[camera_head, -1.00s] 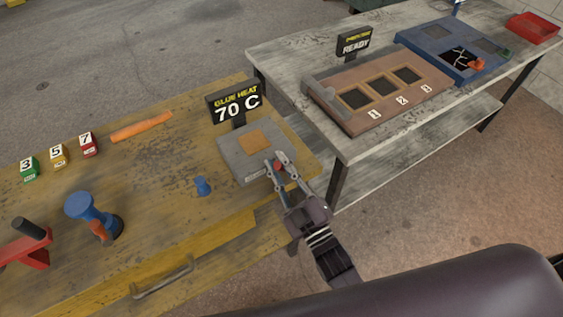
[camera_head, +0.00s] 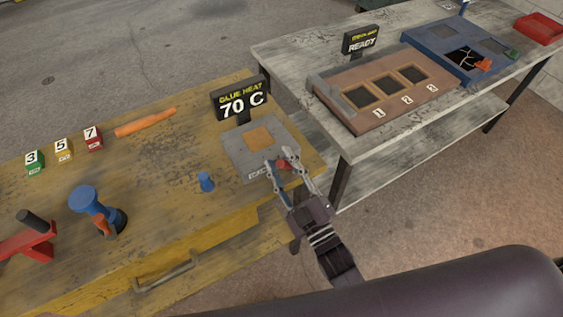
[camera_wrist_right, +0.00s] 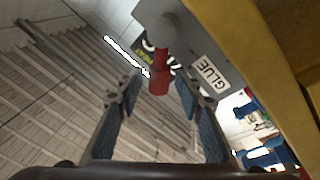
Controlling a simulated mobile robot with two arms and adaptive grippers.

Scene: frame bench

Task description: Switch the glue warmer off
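The glue warmer (camera_head: 235,153) is a grey box with an orange pad on top, near the right end of the yellow bench. Its sign (camera_head: 240,99) reads "GLUE HEAT 70 C". A red knob (camera_head: 283,164) sticks out of its front side; it also shows in the right wrist view (camera_wrist_right: 159,78), beside a "GLUE" label (camera_wrist_right: 208,73). My right gripper (camera_head: 281,159) is open at that front side. In the right wrist view its fingers (camera_wrist_right: 160,92) are spread on either side of the red knob, with gaps; I cannot tell contact. My left gripper is out of view.
A blue peg (camera_head: 206,183), an orange bar (camera_head: 145,124), numbered blocks (camera_head: 64,150) and a blue-topped stand (camera_head: 88,199) are on the yellow bench. A grey bench (camera_head: 300,60) with a brown three-slot fixture (camera_head: 360,115) stands right, across a narrow gap.

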